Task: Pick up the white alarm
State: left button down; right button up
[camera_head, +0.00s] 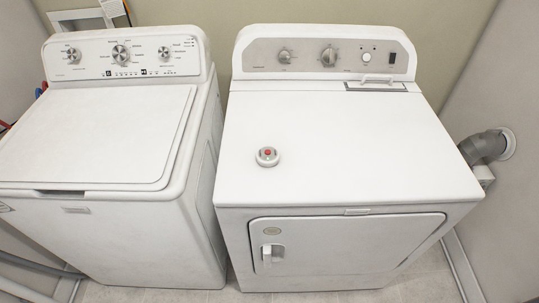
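The white alarm (267,156) is a small round device with a red button on top and a grey ring around it. It sits on the white top of the dryer (350,140), left of the middle and nearer the front edge. Nothing touches it. Neither of my grippers shows in the head view.
A white top-loading washer (95,135) with its lid shut stands to the left, with a narrow gap to the dryer. The dryer's raised control panel (325,57) is at the back. A grey vent pipe (484,146) is on the right. The dryer top around the alarm is clear.

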aim_at(264, 160)
jog(key=l+u, duration=0.35)
jog(key=l, duration=0.5)
jog(key=l+u, duration=0.4)
jog(key=l, duration=0.45)
jog(key=k, duration=0.05)
